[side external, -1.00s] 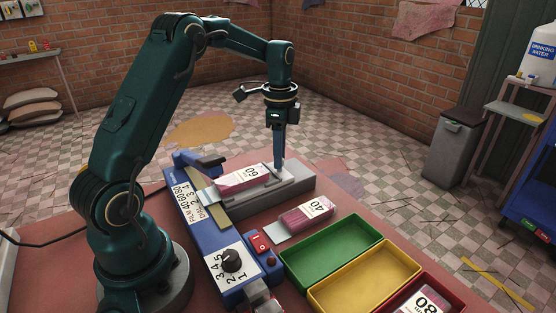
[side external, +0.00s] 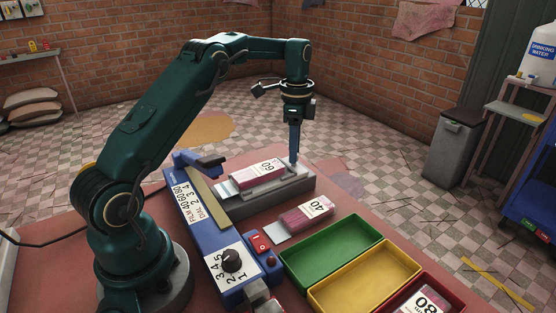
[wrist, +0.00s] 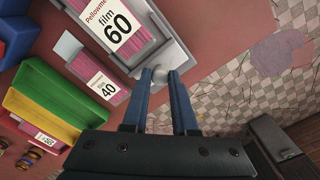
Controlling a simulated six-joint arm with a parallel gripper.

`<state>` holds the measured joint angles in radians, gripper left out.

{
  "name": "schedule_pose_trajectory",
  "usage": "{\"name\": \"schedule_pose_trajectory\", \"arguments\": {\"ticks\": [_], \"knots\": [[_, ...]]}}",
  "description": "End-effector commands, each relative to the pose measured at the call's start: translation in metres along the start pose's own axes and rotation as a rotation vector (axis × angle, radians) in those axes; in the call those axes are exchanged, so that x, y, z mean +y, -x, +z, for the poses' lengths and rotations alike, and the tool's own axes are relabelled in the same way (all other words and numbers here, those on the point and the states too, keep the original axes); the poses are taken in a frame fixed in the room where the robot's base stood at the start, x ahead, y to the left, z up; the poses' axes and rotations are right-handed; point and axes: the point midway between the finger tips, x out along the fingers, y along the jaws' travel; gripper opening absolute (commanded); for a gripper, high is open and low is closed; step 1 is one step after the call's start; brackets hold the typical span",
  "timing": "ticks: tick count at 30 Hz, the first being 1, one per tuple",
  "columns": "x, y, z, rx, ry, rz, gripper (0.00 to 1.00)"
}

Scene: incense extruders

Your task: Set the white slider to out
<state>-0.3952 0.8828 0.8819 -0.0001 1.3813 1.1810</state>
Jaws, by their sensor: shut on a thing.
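The white slider (side external: 286,174) is a pale carriage on the grey rail bed, beside a pink pack labelled 60 (side external: 262,171). In the wrist view the slider's pale end (wrist: 172,53) lies just beyond my fingertips, and the 60 pack (wrist: 117,30) is to its left. My gripper (side external: 293,161) points straight down at the slider's far right end. In the wrist view my gripper (wrist: 160,74) is shut on the slider's small knob, which the fingers mostly hide. The pack sits apart from the blue machine (side external: 205,220), with its pale tab toward the machine.
A pink pack labelled 40 (side external: 306,213) lies on the table in front of the rail bed. Green (side external: 338,248), yellow (side external: 365,280) and red (side external: 450,299) trays stand nearer. A black dial (side external: 231,261) and red switch (side external: 260,243) are on the machine.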

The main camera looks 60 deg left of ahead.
Motion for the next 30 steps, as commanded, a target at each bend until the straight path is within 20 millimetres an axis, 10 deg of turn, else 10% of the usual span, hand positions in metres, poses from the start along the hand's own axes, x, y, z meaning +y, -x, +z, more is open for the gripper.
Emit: {"name": "schedule_pose_trajectory", "arguments": {"ticks": [20, 21, 23, 30], "knots": [[-0.0117, 0.0025, -0.0131, 0.012, -0.001, -0.016, 0.0], [-0.0115, 0.0025, -0.0133, 0.012, -0.001, -0.015, 0.34], [-0.0113, 0.0023, -0.0131, 0.011, -0.001, -0.014, 0.56], [-0.0105, 0.0011, -0.0114, 0.005, 0.0, -0.008, 0.56]]}}
